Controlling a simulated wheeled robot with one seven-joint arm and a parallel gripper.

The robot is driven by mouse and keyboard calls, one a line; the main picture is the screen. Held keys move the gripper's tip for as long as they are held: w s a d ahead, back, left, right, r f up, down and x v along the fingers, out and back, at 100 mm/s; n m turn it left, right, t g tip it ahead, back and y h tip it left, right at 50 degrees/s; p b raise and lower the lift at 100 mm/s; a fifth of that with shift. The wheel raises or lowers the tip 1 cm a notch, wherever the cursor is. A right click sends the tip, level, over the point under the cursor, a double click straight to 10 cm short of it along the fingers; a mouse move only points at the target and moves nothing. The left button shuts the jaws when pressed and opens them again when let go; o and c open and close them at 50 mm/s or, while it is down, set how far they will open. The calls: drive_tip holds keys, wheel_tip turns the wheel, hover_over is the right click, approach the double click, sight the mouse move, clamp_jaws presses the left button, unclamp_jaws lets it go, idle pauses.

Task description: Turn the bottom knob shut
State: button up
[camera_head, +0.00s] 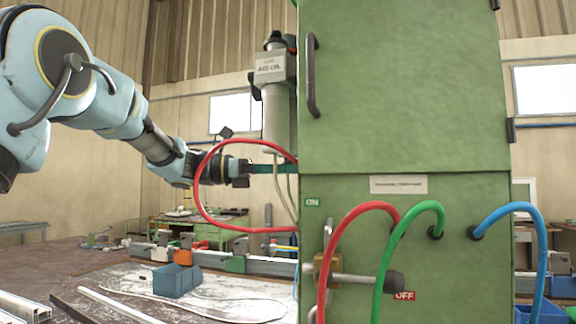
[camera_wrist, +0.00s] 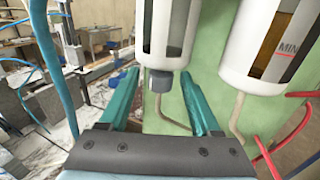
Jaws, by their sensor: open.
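The bottom knob (camera_wrist: 160,81) is a small dark grey piece under a white, windowed bowl (camera_wrist: 165,30) in the wrist view. My gripper (camera_wrist: 158,74) is open, with one teal finger on each side of the knob. The fingertips are near the knob's height, and I cannot tell whether either touches it. In the head view my gripper (camera_head: 272,168) reaches in from the left, just below the labelled white cylinder unit (camera_head: 275,110) beside the green cabinet. The knob cannot be made out in the head view.
A second white bowl (camera_wrist: 275,45) hangs close on the right in the wrist view. A red hose (camera_head: 205,212) loops around my gripper. The green cabinet (camera_head: 430,100) carries a lever (camera_head: 365,281) between ON and OFF labels. A cluttered workbench (camera_head: 100,285) lies below.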

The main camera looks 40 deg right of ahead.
drive_tip(key=shift+s+d, duration=0.1)
drive_tip(key=shift+c, duration=0.2)
clamp_jaws()
idle(0.4)
